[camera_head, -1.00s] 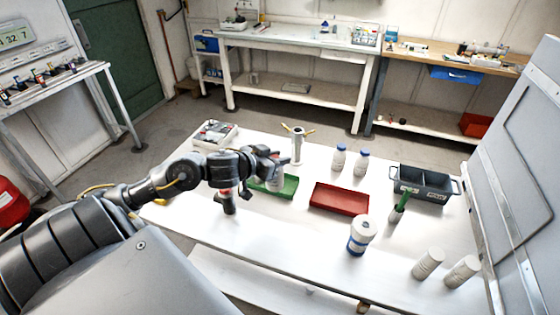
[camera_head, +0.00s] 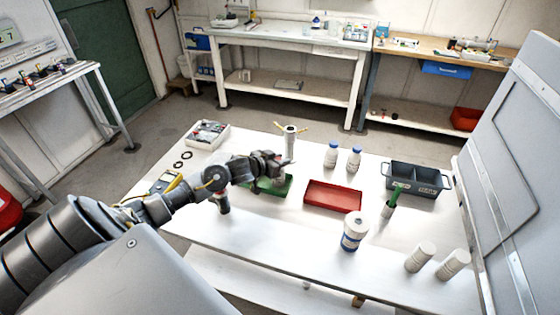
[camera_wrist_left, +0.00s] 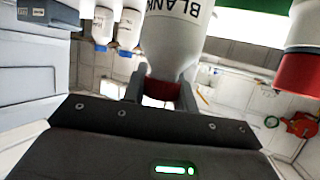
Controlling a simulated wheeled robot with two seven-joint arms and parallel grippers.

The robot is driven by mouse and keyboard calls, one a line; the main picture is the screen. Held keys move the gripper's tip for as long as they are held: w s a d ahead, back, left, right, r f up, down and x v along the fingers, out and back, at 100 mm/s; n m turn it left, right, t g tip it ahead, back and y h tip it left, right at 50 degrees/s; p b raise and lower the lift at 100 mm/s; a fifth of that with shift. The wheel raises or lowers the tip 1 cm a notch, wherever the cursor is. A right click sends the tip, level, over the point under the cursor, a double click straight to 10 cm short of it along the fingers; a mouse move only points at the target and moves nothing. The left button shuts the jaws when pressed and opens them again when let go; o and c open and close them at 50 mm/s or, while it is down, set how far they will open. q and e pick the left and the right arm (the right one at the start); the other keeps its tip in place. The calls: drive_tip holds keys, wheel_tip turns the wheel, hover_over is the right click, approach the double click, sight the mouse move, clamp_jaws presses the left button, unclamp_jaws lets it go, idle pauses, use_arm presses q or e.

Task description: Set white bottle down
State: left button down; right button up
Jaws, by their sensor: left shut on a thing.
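The white bottle (camera_wrist_left: 172,38), with the letters BLANK on it and a dark red cap, shows upside down in the left wrist view. My left gripper (camera_wrist_left: 160,92) is shut on it at the cap end. In the head view my left gripper (camera_head: 284,163) is over the back part of the green tray (camera_head: 283,189), and the bottle is mostly hidden by the hand. I cannot tell whether the bottle's base touches the tray. My right gripper is not in view.
A red tray (camera_head: 332,197) lies right of the green one. Two white bottles with blue caps (camera_head: 354,160) and a metal stand (camera_head: 290,142) are behind. A dark red-topped object (camera_head: 223,205) stands close by the arm.

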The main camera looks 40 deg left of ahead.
use_arm(q)
drive_tip(key=shift+f, duration=0.4)
drive_tip(key=shift+f, duration=0.2)
drive_tip(key=c, duration=1.1)
unclamp_jaws()
